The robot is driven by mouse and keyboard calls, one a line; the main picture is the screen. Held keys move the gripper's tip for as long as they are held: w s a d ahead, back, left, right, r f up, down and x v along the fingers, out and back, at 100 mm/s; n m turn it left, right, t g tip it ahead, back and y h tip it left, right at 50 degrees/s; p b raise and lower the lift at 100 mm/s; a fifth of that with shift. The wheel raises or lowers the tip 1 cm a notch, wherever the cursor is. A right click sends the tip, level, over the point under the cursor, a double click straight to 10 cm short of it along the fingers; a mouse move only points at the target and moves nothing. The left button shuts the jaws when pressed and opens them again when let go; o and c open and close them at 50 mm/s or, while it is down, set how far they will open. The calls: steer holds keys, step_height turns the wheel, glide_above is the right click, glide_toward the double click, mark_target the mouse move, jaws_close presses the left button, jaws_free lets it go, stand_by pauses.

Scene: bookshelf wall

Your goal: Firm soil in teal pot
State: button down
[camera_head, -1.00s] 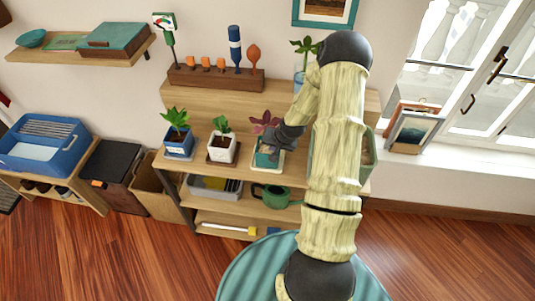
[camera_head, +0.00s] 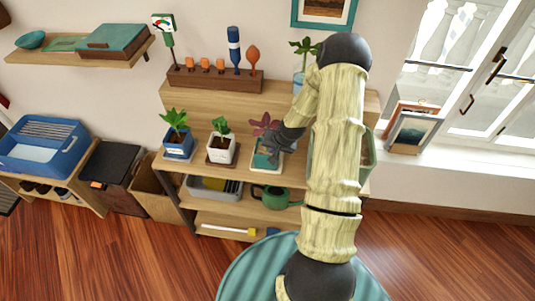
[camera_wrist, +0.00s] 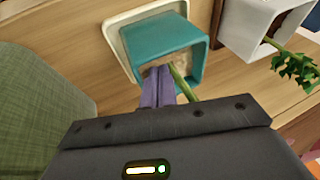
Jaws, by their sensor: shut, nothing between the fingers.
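The teal pot (camera_head: 261,161) stands on a pale saucer on the plant shelf, with a dark red-leaved plant (camera_head: 265,124) in it. In the wrist view the teal pot (camera_wrist: 168,35) shows its square rim, with a pale patch of soil (camera_wrist: 152,73) and a green stem (camera_wrist: 183,84) at its mouth. My gripper (camera_head: 270,148) is at the pot in the head view. In the wrist view my gripper (camera_wrist: 158,75) is shut and empty, its fingertips at the pot's opening beside the stem. Whether they touch the soil cannot be told.
A white pot (camera_head: 222,149) and a blue pot (camera_head: 178,145) with plants stand to the left. A green watering can (camera_head: 274,197) sits on the shelf below. A pale green planter (camera_head: 368,158) stands close on the right, partly hidden by my arm.

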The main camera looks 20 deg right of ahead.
step_height(320, 180, up, 8)
steer(key=p, duration=0.5)
steer(key=shift+f, duration=0.15)
steer(key=shift+w+d, duration=0.1)
stand_by(0.5)
steer(key=s+a+r+n+g, duration=0.1)
steer(key=s+a+r+n, duration=0.2)
steer(key=s+a+r, duration=0.5)
steer(key=s+a+r+n+g+h, duration=0.1)
steer(key=s+a+r+n, duration=0.2)
steer(key=s+a+r, duration=0.4)
steer(key=s+r+b, duration=0.1)
steer(key=s+r, duration=0.3)
steer(key=shift+s+a+r+n, duration=0.35)
steer(key=shift+r+n, duration=0.05)
stand_by(0.3)
